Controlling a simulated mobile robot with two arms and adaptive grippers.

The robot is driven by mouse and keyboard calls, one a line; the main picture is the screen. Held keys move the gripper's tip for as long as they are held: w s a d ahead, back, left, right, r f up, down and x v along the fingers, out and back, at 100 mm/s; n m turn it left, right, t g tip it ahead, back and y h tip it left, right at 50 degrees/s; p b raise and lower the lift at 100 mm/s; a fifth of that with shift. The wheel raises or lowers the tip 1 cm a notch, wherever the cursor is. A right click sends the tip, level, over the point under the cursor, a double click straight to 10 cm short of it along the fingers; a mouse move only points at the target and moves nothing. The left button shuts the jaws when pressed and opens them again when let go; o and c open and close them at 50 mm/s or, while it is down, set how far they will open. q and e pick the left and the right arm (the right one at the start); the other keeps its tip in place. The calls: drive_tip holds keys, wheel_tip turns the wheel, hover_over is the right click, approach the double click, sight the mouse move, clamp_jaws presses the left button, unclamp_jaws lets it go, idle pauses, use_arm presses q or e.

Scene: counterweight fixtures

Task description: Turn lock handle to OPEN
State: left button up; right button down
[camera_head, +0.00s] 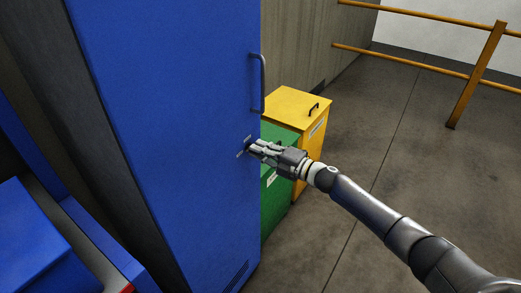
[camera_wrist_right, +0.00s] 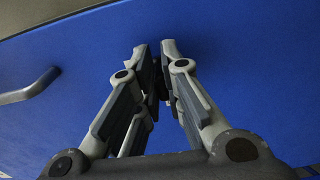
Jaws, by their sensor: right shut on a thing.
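A tall blue cabinet door (camera_head: 170,120) fills the left half of the head view. A small dark lock handle (camera_head: 242,152) sits on it near its right edge, below the vertical pull handle (camera_head: 263,82). My right gripper (camera_head: 250,146) reaches in from the right and is shut on the lock handle. In the right wrist view, the fingers (camera_wrist_right: 157,72) close on a dark piece in front of the blue door, and they hide most of it. The lock's angle and any OPEN marking cannot be read. My left gripper is out of view.
A green bin (camera_head: 277,195) and a yellow bin (camera_head: 296,104) stand just right of the cabinet, close behind my right gripper. A blue box (camera_head: 35,235) is at the lower left. An orange railing (camera_head: 480,70) stands farther back. The concrete floor at right is clear.

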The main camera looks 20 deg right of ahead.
drive_tip(key=c, duration=1.6)
unclamp_jaws()
drive_tip(key=shift+d, duration=0.1)
drive_tip(key=shift+o, duration=0.2)
drive_tip(key=v, duration=1.2)
